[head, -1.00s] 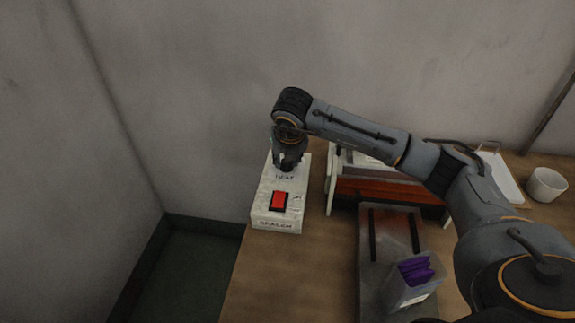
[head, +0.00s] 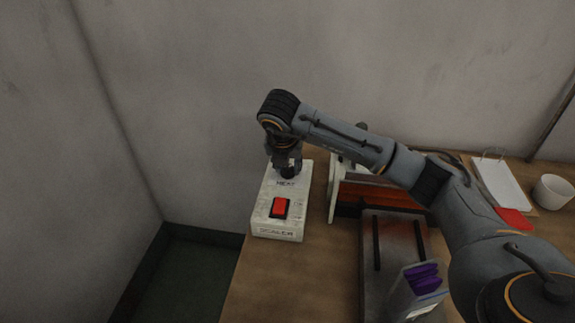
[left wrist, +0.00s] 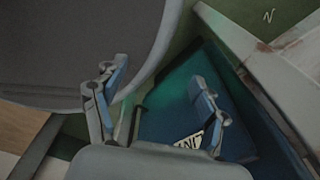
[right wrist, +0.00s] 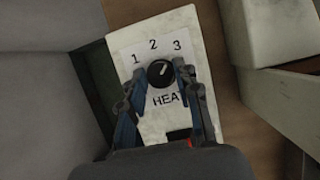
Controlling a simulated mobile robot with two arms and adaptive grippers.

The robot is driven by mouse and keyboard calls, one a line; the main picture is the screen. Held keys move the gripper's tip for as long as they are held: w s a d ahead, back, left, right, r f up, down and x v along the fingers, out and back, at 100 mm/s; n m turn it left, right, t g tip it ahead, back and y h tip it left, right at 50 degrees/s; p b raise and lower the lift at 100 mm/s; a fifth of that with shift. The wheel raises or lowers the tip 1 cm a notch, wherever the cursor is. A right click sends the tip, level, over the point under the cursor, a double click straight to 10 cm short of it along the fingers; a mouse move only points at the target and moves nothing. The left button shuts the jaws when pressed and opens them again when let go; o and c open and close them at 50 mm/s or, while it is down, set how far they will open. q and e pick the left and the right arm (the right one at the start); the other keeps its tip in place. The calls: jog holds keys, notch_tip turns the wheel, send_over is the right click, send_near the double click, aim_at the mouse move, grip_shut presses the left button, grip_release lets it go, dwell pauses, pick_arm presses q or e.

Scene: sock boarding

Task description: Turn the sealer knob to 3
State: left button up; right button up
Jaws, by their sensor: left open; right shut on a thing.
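The white sealer box (head: 263,218) stands at the left end of the table, with a red switch on its front part. In the right wrist view its black knob (right wrist: 160,74) sits under the numbers 1, 2 and 3, above the word HEAT. The knob's white mark points up and right, toward the 3 side; the exact setting is hard to read. My right gripper (right wrist: 157,77) is shut on the knob, one finger on each side. In the head view it hides the knob. My left gripper (left wrist: 158,76) is open and empty, away from the sealer.
Right of the sealer stand a white-sided rack (head: 333,196) and a metal plate (head: 404,252). A clear bin with purple things (head: 425,274) is at the front. A wall is close behind.

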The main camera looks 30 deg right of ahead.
jog(key=o, duration=1.1)
jog(key=shift+o, duration=0.2)
jog(key=v, duration=1.2)
